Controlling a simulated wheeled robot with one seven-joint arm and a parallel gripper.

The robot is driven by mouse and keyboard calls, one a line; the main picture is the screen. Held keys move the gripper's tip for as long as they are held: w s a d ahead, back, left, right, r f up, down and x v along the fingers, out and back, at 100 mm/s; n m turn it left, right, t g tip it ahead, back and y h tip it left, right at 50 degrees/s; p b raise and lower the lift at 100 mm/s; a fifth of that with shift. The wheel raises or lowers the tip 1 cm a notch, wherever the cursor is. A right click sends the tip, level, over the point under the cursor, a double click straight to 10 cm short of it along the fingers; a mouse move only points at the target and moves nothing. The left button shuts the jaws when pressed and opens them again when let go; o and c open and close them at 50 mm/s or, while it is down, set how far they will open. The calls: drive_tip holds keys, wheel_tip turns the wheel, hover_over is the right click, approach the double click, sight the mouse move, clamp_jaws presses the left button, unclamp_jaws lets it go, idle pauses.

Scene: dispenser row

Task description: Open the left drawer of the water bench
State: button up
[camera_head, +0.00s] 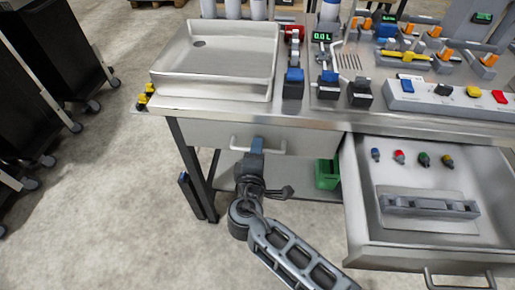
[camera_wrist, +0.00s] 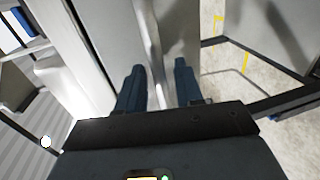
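The water bench (camera_head: 225,110) has a left drawer (camera_head: 205,132) under its top on the left. The drawer front sits flush below the bench edge, so it looks closed. Its pale bar handle (camera_head: 236,147) is partly hidden by my gripper (camera_head: 257,147). In the wrist view my gripper (camera_wrist: 160,68) has its two blue fingers apart. The handle bar (camera_wrist: 153,45) runs between them, with a visible gap beside the fingers. I cannot tell if either finger touches the bar.
The right drawer (camera_head: 440,257) is pulled out and holds several small coloured parts and a grey block. A green bin (camera_head: 327,174) stands on the lower shelf. A bench leg (camera_head: 196,180) is at the left. Black carts (camera_head: 50,65) stand further left, with clear floor between.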

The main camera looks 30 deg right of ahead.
drive_tip(key=shift+w+d+f, duration=0.1)
drive_tip(key=shift+w+d, duration=0.15)
clamp_jaws()
idle(0.5)
